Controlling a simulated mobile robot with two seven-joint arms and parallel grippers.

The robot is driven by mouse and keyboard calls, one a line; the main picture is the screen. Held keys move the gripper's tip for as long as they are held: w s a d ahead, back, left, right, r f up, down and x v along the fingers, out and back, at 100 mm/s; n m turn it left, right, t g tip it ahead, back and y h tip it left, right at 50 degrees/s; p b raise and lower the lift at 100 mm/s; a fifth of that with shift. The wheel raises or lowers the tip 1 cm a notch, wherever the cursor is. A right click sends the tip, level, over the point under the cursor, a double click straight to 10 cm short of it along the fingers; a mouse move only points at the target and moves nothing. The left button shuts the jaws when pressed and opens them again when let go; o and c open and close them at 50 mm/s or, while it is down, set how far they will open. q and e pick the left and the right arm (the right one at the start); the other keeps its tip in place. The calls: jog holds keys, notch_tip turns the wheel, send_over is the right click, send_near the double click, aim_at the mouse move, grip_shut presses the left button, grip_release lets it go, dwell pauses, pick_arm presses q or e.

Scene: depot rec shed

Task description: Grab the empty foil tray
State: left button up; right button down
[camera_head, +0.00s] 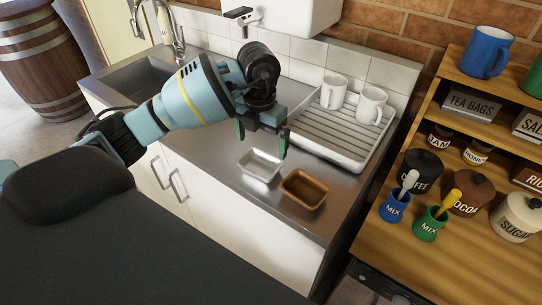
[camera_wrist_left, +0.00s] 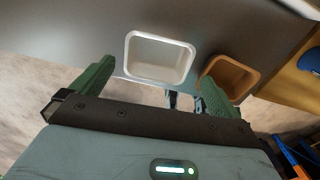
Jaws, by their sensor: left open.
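The empty foil tray (camera_head: 260,165) is a small silvery-white rectangular tray on the steel counter, left of a brown tray. In the left wrist view the foil tray (camera_wrist_left: 159,57) lies ahead of the fingers, between their lines, with nothing in it. My left gripper (camera_head: 262,142) is open above the counter, over and slightly behind the foil tray in the head view. Its green fingers (camera_wrist_left: 155,85) stand wide apart in the wrist view and hold nothing. My right gripper is not in view.
The brown tray (camera_head: 304,189) sits close to the right of the foil tray. A ribbed drainer (camera_head: 335,142) with two white mugs (camera_head: 370,105) stands behind. A sink (camera_head: 140,80) is at left, and a wooden shelf (camera_head: 470,160) with jars and cups at right.

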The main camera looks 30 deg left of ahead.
aim_at(260, 170)
pick_arm(q)
jog(key=shift+s+f, duration=0.25)
jog(key=shift+f, duration=0.9)
jog(key=shift+s+f, duration=0.1)
jog(key=shift+f, duration=0.25)
notch_tip(260, 170, down, 3)
jog(key=shift+s+f, duration=0.1)
jog(key=shift+f, duration=0.55)
jog(key=shift+c, duration=0.8)
jog(key=c, duration=0.5)
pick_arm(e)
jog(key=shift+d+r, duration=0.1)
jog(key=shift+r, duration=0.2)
